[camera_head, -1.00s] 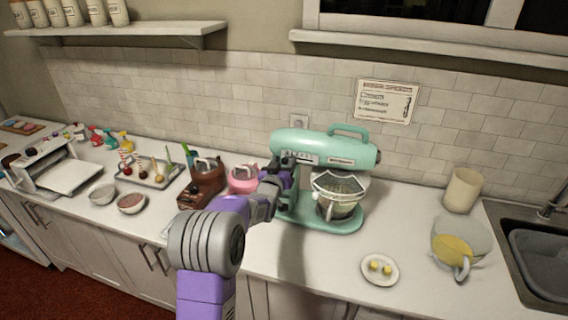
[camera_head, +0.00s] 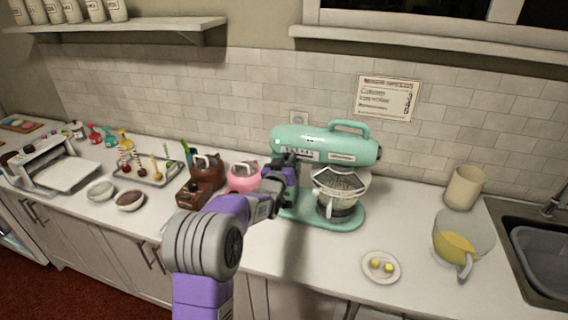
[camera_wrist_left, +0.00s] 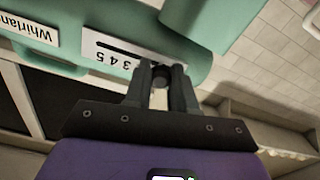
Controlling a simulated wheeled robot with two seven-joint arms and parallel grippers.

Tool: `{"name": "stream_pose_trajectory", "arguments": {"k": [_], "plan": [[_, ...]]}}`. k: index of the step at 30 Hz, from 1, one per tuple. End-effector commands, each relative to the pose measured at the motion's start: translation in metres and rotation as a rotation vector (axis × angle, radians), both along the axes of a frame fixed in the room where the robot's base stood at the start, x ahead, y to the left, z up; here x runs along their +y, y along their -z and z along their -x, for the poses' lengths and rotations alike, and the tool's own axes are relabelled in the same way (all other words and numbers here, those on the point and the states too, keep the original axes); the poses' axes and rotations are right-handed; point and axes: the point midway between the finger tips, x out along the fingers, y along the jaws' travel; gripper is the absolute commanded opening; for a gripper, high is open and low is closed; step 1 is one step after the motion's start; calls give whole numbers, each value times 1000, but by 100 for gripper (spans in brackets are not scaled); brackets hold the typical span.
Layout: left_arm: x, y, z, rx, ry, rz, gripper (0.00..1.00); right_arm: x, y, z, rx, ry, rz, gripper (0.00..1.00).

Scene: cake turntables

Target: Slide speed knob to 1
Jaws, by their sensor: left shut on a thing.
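The mint-green stand mixer (camera_head: 330,145) stands on the counter, with a glass-lidded bowl (camera_head: 340,195) under its head. My left gripper (camera_head: 290,162) is at the mixer's side, by the white speed panel (camera_head: 310,156). The left gripper (camera_wrist_left: 161,76) is shut on the dark speed knob (camera_wrist_left: 161,71), to the right of the visible numbers. The fingers hide that end of the scale. My right gripper is not in view.
A pink kettle-like item (camera_head: 243,177) and a brown appliance (camera_head: 203,185) stand close left of the mixer. The counter front below the mixer is clear.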

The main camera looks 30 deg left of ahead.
Motion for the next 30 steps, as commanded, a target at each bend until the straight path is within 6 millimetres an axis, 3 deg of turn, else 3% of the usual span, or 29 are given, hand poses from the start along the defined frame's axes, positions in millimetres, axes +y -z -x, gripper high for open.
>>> {"name": "stream_pose_trajectory", "arguments": {"k": [8,9,13,23,30], "plan": [[-2,0,0,1,1,0,0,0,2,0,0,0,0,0],[-2,0,0,1,1,0,28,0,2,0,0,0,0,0],[-2,0,0,1,0,0,48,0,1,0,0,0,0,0],[-2,0,1,1,1,0,49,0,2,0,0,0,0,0],[-8,-1,25,-1,2,3,49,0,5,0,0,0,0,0]]}}
